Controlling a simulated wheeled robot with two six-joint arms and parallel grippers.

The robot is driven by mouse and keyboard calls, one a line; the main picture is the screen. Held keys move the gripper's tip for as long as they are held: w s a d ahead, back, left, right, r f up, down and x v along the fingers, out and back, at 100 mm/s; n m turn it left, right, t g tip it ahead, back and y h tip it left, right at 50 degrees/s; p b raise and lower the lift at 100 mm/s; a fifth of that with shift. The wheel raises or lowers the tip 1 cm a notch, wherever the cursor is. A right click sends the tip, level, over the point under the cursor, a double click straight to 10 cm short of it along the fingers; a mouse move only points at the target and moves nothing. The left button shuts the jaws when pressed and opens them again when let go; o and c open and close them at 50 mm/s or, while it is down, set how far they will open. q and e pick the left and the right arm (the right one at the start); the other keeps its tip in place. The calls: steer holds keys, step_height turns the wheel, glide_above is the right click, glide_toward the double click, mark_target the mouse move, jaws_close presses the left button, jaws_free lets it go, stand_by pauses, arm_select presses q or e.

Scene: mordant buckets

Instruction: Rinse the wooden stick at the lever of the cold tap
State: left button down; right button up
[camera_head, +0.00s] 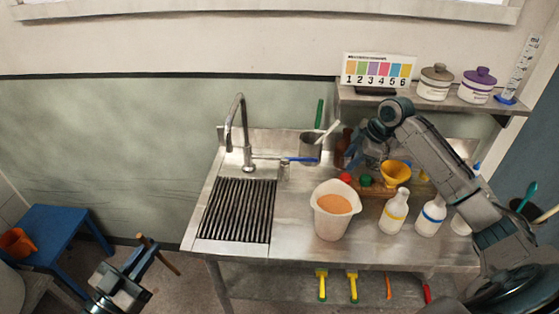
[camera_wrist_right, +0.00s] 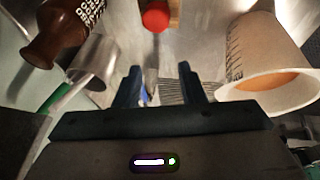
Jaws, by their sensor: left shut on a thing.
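My left gripper (camera_head: 146,257) is at the lower left, over the floor in front of the sink bench. It is shut on the wooden stick (camera_head: 168,262), a thin brown rod that slants down to the right. The tall grey tap (camera_head: 238,125) curves over the ribbed sink grate (camera_head: 237,211). A blue lever (camera_head: 302,160) lies to the right of the tap's base. My right gripper is open and empty in the right wrist view (camera_wrist_right: 160,85).
A white bucket of orange liquid (camera_head: 334,204) stands right of the grate. A blue stool (camera_head: 60,240) stands left; floor between is clear.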

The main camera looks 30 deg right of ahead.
steer(key=p, duration=0.5)
glide_toward(306, 159)
step_height(306, 159, down, 2)
steer(key=w, duration=0.1)
steer(key=p+x, duration=0.1)
steer(key=x, duration=0.1)
steer(key=a+x, duration=0.1)
steer(key=x, duration=0.2)
steer(key=shift+w+r+p, duration=0.15)
steer(key=shift+w+p, duration=0.1)
steer(key=shift+p, duration=0.1)
steer(key=shift+w+a+f, duration=0.1)
steer(key=shift+f, duration=0.4)
jaws_close()
